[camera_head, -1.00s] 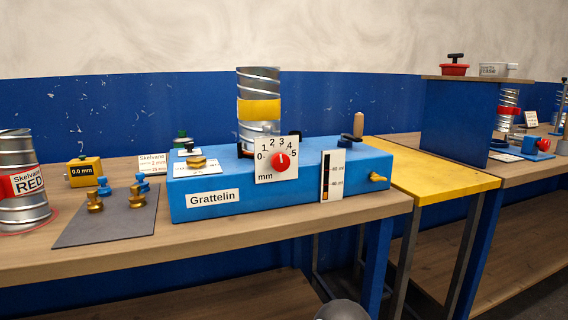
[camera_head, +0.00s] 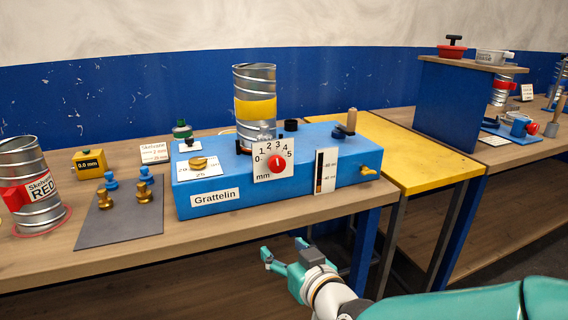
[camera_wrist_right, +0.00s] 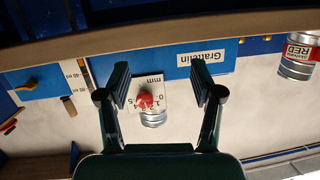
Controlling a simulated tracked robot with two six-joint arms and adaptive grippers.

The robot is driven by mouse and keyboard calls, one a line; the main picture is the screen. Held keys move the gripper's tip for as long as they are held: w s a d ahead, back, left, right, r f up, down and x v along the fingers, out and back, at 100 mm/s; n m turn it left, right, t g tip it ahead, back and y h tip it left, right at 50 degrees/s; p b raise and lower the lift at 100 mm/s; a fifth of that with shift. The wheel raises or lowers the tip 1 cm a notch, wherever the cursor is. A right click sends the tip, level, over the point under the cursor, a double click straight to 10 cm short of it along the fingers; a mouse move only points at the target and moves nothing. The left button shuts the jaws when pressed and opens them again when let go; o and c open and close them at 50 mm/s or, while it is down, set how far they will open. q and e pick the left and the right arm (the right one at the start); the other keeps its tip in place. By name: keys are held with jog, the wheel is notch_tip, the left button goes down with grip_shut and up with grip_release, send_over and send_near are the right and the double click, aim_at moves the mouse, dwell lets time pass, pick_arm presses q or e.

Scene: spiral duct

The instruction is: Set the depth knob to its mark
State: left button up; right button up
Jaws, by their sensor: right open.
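The depth knob (camera_head: 277,164) is a red dial on a white plate (camera_head: 262,174) marked 0 to 5 mm, on the front of the blue Grattelin machine (camera_head: 240,208). Its pale pointer line stands roughly upright, near the 3. The knob (camera_wrist_right: 145,100) also shows upside down in the right wrist view, between the fingers. My right gripper (camera_head: 283,258) is open and empty, in front of the bench and below the knob, apart from it. In the wrist view its two dark fingers (camera_wrist_right: 160,88) are spread wide. My left gripper is not in view.
A spiral duct (camera_head: 255,85) with a yellow band stands on the machine. A gauge (camera_head: 325,171) and brass tap (camera_head: 369,171) sit right of the knob. A grey mat (camera_head: 118,225) with small knobs and a RED duct (camera_head: 36,190) are at left. Space before the bench is free.

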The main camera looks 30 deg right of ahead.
jog(key=s+d+r+t+h+p, duration=0.1)
jog(key=s+r, duration=0.1)
jog(key=r, duration=0.3)
jog(key=s+d+r+t+h+p, duration=0.1)
jog(key=s+d+r, duration=0.1)
jog(key=r, duration=0.4)
jog(key=p, duration=0.4)
send_near(278, 166)
jog(key=shift+m+t, duration=0.3)
jog(key=shift+m, duration=0.1)
jog(key=x, duration=0.9)
jog(key=shift+w+d+f, duration=0.15)
jog(key=shift+f, duration=0.05)
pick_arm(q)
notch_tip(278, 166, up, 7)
